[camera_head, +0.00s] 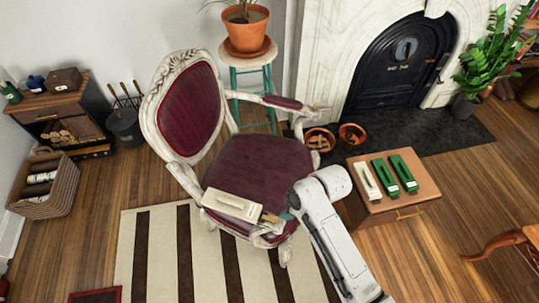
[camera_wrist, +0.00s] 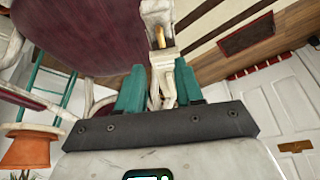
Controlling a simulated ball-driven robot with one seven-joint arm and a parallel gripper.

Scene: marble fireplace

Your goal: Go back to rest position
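My gripper (camera_head: 284,216) is at the front right edge of the armchair's dark red seat (camera_head: 262,165). In the wrist view its two teal fingers (camera_wrist: 160,78) stand apart, with white carved chair frame showing beyond the gap. Nothing shows clearly held.
A wooden side table (camera_head: 385,204) holding one cream and two green objects stands right of my arm. A teal stool (camera_head: 253,82) with a potted plant is behind the armchair. Terracotta bowls (camera_head: 320,140) sit by the fireplace. The striped rug (camera_head: 150,250) is clear at front left.

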